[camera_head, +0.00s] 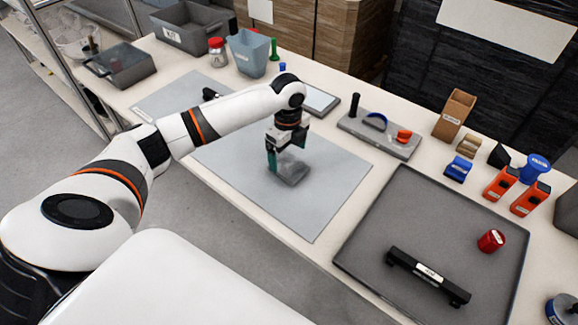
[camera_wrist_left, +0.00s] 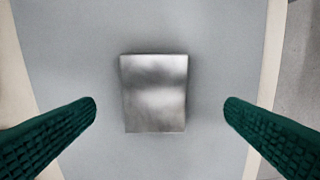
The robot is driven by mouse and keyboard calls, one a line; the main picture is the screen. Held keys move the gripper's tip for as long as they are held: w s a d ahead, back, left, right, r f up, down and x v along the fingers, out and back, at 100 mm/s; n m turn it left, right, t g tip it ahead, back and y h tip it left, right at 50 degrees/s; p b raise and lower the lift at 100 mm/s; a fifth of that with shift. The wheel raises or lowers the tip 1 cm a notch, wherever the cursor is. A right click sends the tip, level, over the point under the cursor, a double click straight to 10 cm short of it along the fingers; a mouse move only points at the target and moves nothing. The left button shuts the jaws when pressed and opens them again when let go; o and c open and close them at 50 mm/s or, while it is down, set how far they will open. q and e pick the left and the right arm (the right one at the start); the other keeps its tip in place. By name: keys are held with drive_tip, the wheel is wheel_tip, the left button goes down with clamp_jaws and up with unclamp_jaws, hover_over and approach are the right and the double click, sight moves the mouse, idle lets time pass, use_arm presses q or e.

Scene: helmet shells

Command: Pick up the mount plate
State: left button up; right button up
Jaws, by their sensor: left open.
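The mount plate (camera_head: 292,174) is a small grey metal rectangle lying flat on the light grey mat (camera_head: 310,215) in the head view. In the left wrist view the mount plate (camera_wrist_left: 154,93) is shiny and near the middle of the picture. My left gripper (camera_head: 284,160) is above the mount plate, with green ridged fingers. It is open, and its fingertips (camera_wrist_left: 160,105) show on either side of the plate with clear gaps. The left arm's wrist and fingers partly cover the plate in the head view. My right gripper is not in view.
A dark tray (camera_head: 372,245) at the right holds a black bar (camera_head: 428,276) and a red cylinder (camera_head: 491,240). A grey board (camera_head: 378,140) with coloured parts lies behind the mat. Bins (camera_head: 190,27) stand at the back left. The mat around the plate is mostly clear.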

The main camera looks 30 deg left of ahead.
sight(289, 165)
use_arm(q)
drive_tip(key=shift+w+a+f+p, duration=0.1)
drive_tip(key=shift+w+f+p, duration=0.1)
drive_tip(key=shift+f, duration=1.2)
drive_tip(key=shift+w+a+f+p, duration=0.1)
drive_tip(key=shift+w+f+p, duration=0.1)
drive_tip(key=shift+f, duration=1.15)
drive_tip(key=shift+r, duration=0.15)
drive_tip(key=c, duration=1.5)
